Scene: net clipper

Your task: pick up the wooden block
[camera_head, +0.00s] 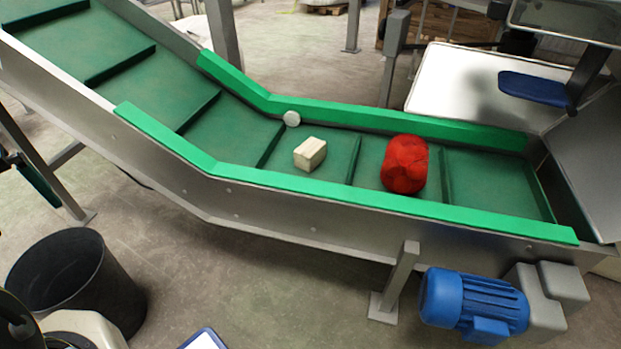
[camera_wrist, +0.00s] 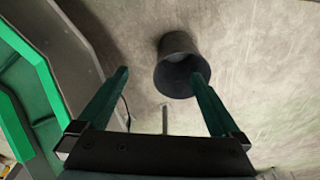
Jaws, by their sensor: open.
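The wooden block (camera_head: 310,153) is a small pale block lying on the green conveyor belt, between two raised cross strips, in the head view. My gripper (camera_wrist: 160,76) shows in the wrist view with its two dark green fingers wide apart and nothing between them. It hangs above the floor beside the conveyor, well away from the block. The block is not seen in the wrist view.
Bright green side rails (camera_head: 330,190) border the belt. A black bin (camera_head: 78,280) stands on the floor; it also shows in the wrist view (camera_wrist: 178,62). A blue motor (camera_head: 472,302) sits below.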

